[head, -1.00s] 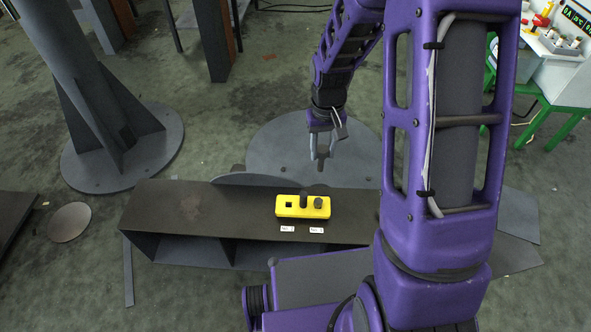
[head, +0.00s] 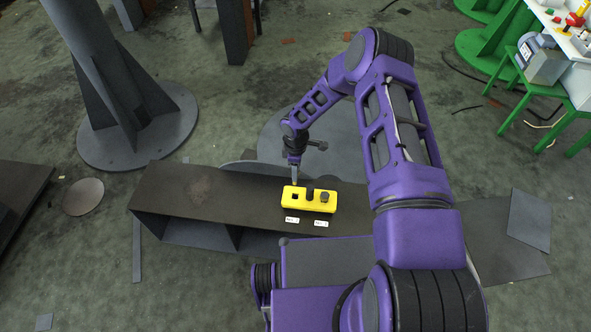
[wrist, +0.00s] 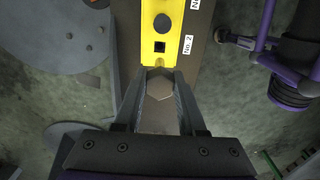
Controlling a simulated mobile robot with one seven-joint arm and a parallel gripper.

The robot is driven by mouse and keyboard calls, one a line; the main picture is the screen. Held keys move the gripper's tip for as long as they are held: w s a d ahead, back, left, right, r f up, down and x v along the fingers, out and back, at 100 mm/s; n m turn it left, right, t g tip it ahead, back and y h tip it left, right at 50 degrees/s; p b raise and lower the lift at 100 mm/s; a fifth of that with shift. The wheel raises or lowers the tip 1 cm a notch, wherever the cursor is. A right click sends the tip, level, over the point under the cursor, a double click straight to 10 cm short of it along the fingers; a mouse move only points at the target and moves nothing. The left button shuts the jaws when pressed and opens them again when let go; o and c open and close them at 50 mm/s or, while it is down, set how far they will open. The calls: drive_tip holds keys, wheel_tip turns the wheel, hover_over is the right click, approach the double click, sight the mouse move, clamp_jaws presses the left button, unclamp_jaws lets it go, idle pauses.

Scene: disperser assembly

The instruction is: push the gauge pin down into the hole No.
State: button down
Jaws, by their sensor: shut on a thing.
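My gripper (head: 295,181) points down just behind the block's left end. In the wrist view, my gripper (wrist: 160,80) is shut on a grey-brown hexagonal piece, taken as the gauge pin (wrist: 160,90). The pin's lower end is hidden.
Two white labels (head: 292,220) lie in front of the block. The dark bench (head: 240,195) is clear left of the block. A round grey plate (head: 275,140) lies on the floor behind. A grey column base (head: 140,140) stands at the back left.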

sight(296, 184)
drive_tip(key=shift+f+b, duration=0.2)
drive_tip(key=shift+b, duration=0.2)
wheel_tip(296, 184, down, 6)
drive_tip(key=b, duration=0.5)
drive_tip(key=shift+r, duration=0.2)
drive_tip(key=shift+b, duration=0.85)
idle(1.4)
drive_tip(key=shift+f, duration=3.75)
drive_tip(key=shift+c, duration=2.1)
unclamp_jaws()
